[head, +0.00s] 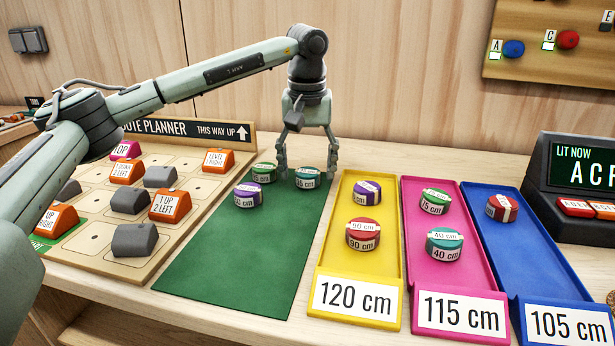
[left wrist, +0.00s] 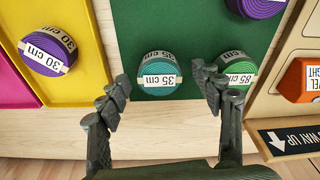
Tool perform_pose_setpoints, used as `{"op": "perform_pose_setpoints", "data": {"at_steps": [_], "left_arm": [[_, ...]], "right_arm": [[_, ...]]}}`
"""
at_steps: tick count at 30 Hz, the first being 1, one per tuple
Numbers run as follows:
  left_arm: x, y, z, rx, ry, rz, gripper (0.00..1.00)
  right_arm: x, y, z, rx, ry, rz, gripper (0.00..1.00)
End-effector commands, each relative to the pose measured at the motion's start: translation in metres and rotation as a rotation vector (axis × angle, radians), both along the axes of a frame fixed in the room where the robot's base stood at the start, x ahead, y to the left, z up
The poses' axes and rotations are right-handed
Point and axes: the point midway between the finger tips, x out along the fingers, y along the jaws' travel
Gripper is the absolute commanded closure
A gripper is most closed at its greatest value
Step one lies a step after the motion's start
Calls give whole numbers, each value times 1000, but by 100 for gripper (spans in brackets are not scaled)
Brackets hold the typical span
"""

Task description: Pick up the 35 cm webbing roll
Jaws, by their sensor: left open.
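The teal webbing roll (head: 307,178), whose label appears to read 35 cm, lies flat at the far end of the green mat (head: 232,262). My left gripper (head: 306,172) is open and points down over it, one finger to each side. In the left wrist view the teal roll (left wrist: 158,68) shows between and just beyond the open fingertips (left wrist: 160,85), with gaps on both sides. The green roll (left wrist: 236,68), labelled 85 cm, lies close by the finger on the right there. My right gripper is in neither view.
A purple roll (head: 247,195) also lies on the mat. Yellow (head: 335,250), pink (head: 462,275) and blue (head: 540,265) trays with rolls stand to the right. The route planner board (head: 92,258) with blocks is at left. The mat's near half is clear.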

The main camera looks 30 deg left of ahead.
Motion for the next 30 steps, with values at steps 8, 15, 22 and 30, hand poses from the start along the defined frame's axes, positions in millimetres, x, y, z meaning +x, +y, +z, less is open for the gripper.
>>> {"op": "perform_pose_setpoints", "data": {"at_steps": [8, 15, 22, 30], "left_arm": [[1, 0, -3, 0, -1, 0, 34], [1, 0, -3, 0, -1, 0, 64], [1, 0, -3, 0, -2, 0, 88], [1, 0, 0, -1, -3, 0, 88]], "right_arm": [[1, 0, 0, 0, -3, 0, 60], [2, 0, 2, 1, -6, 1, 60], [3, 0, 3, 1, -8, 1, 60], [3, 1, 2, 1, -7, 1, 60]]}}
